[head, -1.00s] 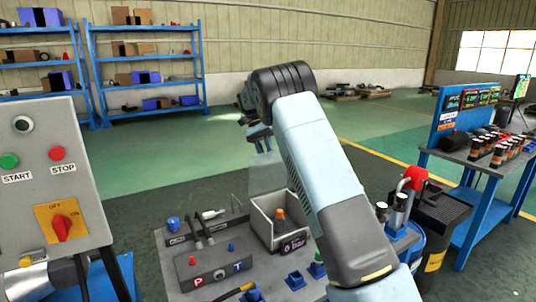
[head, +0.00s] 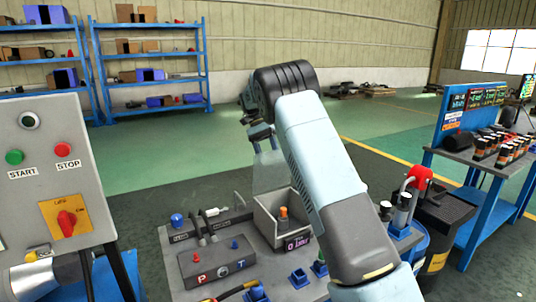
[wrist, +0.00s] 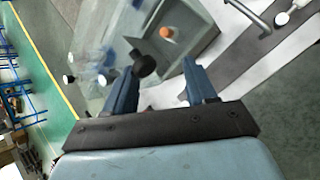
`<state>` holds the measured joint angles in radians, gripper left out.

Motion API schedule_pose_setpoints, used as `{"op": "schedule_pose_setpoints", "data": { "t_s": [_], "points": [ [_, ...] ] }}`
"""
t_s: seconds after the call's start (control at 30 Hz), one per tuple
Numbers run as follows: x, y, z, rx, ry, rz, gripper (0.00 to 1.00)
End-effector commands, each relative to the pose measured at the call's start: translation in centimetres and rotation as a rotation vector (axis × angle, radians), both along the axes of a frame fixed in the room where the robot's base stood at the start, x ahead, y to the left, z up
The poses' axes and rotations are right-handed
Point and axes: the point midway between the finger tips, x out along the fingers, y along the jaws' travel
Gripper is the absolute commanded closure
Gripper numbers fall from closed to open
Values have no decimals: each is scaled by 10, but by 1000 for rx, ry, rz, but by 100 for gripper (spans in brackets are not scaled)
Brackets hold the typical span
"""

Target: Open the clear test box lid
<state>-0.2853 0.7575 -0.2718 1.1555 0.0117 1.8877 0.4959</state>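The grey test box (head: 270,232) stands on the bench with an orange-topped part (head: 284,215) inside. Its clear lid (head: 268,178) shows as a faint see-through panel standing up at the back of the box, so the top looks uncovered. The box also shows in the wrist view (wrist: 205,38), and the lid (wrist: 95,40) lies to its left there. My gripper (head: 265,143) is at the lid's upper edge. In the wrist view my gripper (wrist: 161,66) has its fingers apart. A black knob (wrist: 143,65) shows by the left fingertip; contact is unclear.
A grey block with P and T ports (head: 217,263) and hoses stands left of the box. A START/STOP panel (head: 45,170) is at the left. A blue bench (head: 490,165) with bottles stands right. Open floor lies behind the bench.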

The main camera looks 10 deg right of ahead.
Motion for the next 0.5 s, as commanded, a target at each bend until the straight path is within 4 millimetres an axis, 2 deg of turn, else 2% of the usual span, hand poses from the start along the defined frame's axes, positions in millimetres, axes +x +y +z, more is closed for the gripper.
{"op": "schedule_pose_setpoints", "data": {
  "t_s": [0.17,0.4,0.5],
  "points": [
    [1,-1,2,-1,0,-1,48],
    [1,0,32,0,-2,0,48],
    [-11,-1,44,1,-1,1,48]
  ]
}}
